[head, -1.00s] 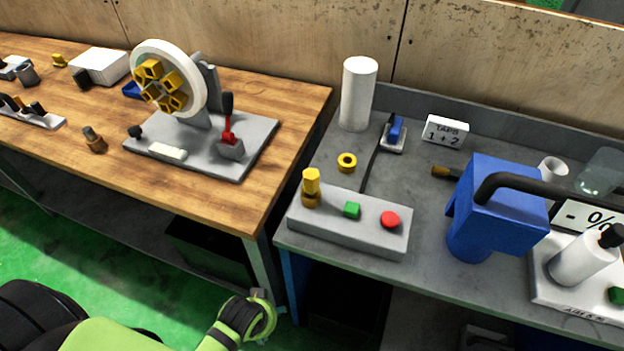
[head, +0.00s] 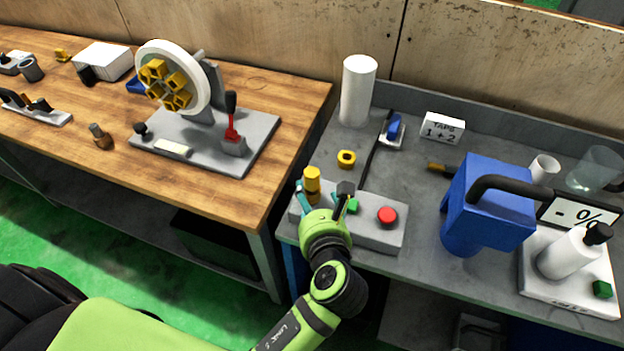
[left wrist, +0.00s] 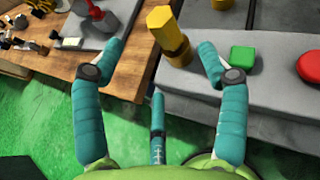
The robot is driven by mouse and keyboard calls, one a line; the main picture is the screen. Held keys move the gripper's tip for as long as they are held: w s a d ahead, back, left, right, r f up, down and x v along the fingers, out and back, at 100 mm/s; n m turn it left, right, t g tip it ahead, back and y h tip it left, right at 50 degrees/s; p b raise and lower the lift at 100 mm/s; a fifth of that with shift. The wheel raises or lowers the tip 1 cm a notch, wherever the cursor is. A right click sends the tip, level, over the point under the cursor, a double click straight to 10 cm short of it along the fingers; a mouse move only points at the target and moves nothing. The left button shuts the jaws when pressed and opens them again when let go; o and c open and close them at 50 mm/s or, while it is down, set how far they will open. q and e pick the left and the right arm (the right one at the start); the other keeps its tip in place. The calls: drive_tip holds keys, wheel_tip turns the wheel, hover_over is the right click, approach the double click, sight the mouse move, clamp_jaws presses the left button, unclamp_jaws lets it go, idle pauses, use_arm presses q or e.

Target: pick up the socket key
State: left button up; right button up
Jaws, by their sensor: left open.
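A yellow hexagonal piece with a darker brass-coloured collar, which looks to be the socket key (head: 312,180), stands upright on the left end of the grey button box (head: 376,238). In the left wrist view the yellow piece (left wrist: 166,24) shows beyond and between my fingers. My left gripper (head: 323,196) is open and empty at the near side of the box. In the left wrist view its teal fingers (left wrist: 163,48) are spread, with no visible contact on the piece. My right gripper is not in view.
A green button (head: 353,206) and a red button (head: 387,216) sit on the box, right of the piece. A yellow ring (head: 346,159) lies behind it. A blue machine (head: 485,205) stands to the right. The wooden bench (head: 220,200) is left, across a gap.

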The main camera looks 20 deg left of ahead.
sight(309, 183)
use_arm(q)
drive_tip(key=p+x, duration=0.1)
drive_tip(key=x, duration=0.5)
drive_tip(key=shift+w+d+r+p, duration=0.1)
drive_tip(key=shift+r+p, duration=0.05)
drive_tip(key=shift+p, duration=0.25)
drive_tip(key=shift+w+a+f, duration=0.25)
drive_tip(key=shift+w+f, duration=0.05)
drive_tip(key=shift+w, duration=0.1)
drive_tip(key=c, duration=1.3)
